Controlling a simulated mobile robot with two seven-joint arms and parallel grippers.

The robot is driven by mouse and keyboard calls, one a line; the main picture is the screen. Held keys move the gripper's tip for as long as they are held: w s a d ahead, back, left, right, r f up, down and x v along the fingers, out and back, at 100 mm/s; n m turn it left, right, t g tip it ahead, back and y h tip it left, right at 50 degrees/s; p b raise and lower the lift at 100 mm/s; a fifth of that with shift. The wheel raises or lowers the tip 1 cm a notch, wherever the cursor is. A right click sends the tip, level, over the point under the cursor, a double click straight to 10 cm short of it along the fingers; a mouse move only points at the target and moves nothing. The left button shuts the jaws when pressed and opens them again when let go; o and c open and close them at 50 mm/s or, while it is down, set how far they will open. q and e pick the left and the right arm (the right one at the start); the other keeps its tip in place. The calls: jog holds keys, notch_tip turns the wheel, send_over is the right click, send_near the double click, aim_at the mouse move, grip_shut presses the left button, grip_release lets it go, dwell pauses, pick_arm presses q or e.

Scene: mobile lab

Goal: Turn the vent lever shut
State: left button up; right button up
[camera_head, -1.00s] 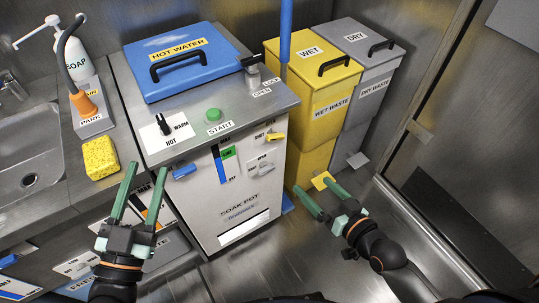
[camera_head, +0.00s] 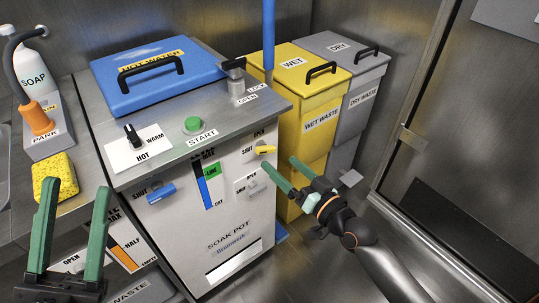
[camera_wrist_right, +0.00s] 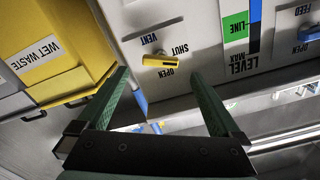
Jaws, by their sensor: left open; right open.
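The vent lever is a small yellow handle (camera_head: 265,150) on the upper right of the soak pot's white front panel (camera_head: 235,220). It lies about level, near printed SHUT and OPEN labels. In the right wrist view, which is upside down, the yellow lever (camera_wrist_right: 162,61) shows whole below the VENT label. My right gripper (camera_head: 279,163) is open and empty, with its green fingers pointing at the panel just in front of and below the lever. In the wrist view the lever appears between the fingertips; contact is not visible. My left gripper (camera_head: 76,185) is open and empty at the lower left.
A blue lever (camera_head: 160,193) and a pale lever (camera_head: 252,186) share the panel. A black knob (camera_head: 133,135) and green START button (camera_head: 193,124) are on top. The yellow wet waste bin (camera_head: 308,95) stands close to the right. A sponge (camera_head: 53,175) is near my left gripper.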

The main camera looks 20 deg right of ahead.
aim_at(268, 152)
jog(key=b+x, duration=0.1)
jog(key=x, duration=0.5)
